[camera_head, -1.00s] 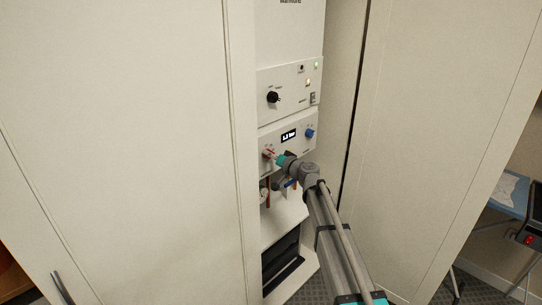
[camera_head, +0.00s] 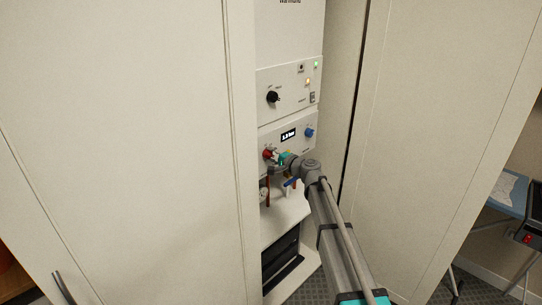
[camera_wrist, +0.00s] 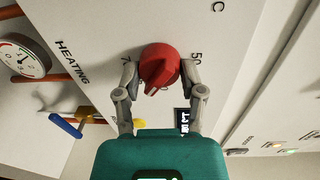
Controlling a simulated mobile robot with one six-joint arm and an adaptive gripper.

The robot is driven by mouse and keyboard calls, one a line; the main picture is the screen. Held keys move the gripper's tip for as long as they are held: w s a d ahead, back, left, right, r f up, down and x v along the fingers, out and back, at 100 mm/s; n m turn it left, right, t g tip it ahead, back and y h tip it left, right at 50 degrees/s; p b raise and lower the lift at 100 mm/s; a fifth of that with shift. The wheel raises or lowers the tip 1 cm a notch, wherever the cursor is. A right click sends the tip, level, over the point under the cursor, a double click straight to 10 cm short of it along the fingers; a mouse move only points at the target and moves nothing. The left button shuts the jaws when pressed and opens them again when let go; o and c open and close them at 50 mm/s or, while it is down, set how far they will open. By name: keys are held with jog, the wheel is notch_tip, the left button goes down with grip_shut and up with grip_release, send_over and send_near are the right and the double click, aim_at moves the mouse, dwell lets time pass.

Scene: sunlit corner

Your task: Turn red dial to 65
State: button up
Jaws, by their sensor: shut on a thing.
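The red dial (camera_wrist: 160,65) sits on the white panel and fills the upper middle of the wrist view. A raised ridge on it points down and slightly left in that view. The print "50" shows to its right, and a partly hidden mark that I cannot read in full shows to its left. The red dial (camera_head: 267,154) is also at the left of the lower panel in the head view. My gripper (camera_wrist: 162,75) has one finger on each side of the dial and is shut on it. It also shows in the head view (camera_head: 274,159).
A blue dial (camera_head: 309,133) sits right of a small display (camera_head: 288,134). A black knob (camera_head: 272,97) is on the panel above. A gauge (camera_wrist: 24,58), copper pipes and a blue-handled valve (camera_wrist: 66,125) lie close by. Cabinet walls (camera_head: 130,130) flank the narrow recess.

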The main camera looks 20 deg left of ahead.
jog(key=shift+m, duration=0.7)
jog(key=o, duration=1.2)
jog(key=shift+c, duration=0.2)
